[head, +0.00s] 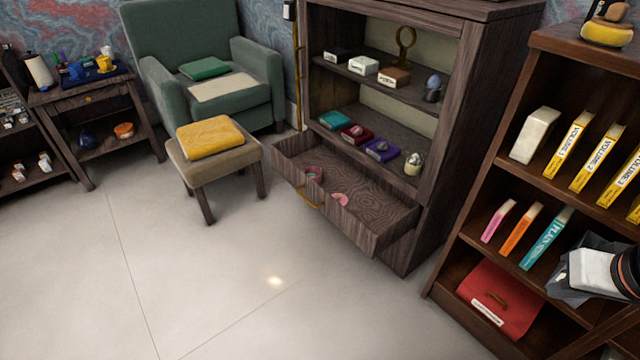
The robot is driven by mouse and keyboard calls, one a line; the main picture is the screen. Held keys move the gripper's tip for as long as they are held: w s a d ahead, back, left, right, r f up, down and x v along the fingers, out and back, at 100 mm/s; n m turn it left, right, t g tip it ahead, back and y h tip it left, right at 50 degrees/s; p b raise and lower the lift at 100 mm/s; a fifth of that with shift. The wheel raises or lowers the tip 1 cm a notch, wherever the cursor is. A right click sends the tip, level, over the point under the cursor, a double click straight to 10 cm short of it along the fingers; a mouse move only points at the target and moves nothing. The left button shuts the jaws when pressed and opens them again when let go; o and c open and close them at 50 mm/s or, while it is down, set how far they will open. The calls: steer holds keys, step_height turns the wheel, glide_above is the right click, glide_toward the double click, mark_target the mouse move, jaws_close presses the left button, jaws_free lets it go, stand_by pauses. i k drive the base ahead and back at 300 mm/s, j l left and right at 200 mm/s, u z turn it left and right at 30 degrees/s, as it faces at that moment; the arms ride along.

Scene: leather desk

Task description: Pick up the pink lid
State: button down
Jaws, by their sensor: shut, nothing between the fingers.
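Two small pink things lie in the open drawer of the dark wooden cabinet. One is a darker pink, rounded piece (314,174) near the drawer's left end. The other is a lighter pink, flat, rounded piece (340,199) by the front wall, partly hidden by it. I cannot tell for sure which of them is the lid. My gripper (566,275) is at the right edge, in front of the brown bookcase, far from the drawer. It is shut and empty.
The open drawer (385,208) juts out from the cabinet (455,130). A stool (215,165) with a yellow cushion (209,137) stands left of the drawer. The pale floor (200,290) in front is clear.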

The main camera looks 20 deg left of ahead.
mark_target(341, 198)
steer(key=i+j+u, duration=0.1)
steer(key=i+j, duration=0.7)
steer(key=i, duration=0.25)
steer(key=k+j+u, duration=0.05)
